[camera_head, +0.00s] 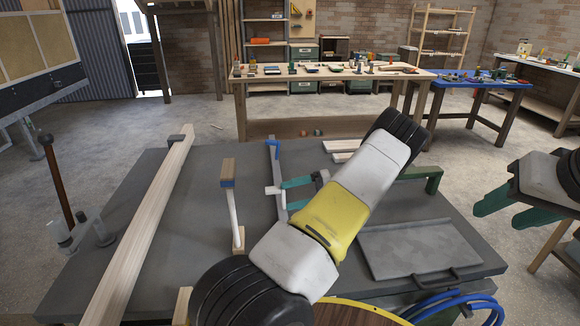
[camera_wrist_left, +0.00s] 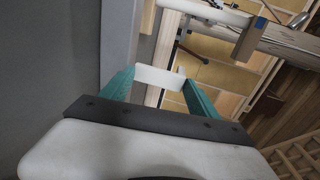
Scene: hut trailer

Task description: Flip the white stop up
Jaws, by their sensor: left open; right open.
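The white stop (camera_head: 273,190) is a small white piece on a narrow grey rail (camera_head: 279,172) in the middle of the dark workbench. My left gripper (camera_head: 284,195) is open, with its teal fingertips at the stop's right side. In the left wrist view the white stop (camera_wrist_left: 160,77) spans the gap between the fingertips of my left gripper (camera_wrist_left: 159,79); I cannot tell whether they touch it. My left arm hides part of the bench. My right gripper (camera_head: 496,217) is open and empty, off the bench's right side.
A long wooden plank (camera_head: 143,225) lies along the bench's left. A white bar with a blue and wooden end (camera_head: 232,205) stands left of the rail. A grey tray (camera_head: 410,248) and green bracket (camera_head: 424,175) are at the right. Blue hoses (camera_head: 455,303) lie in front.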

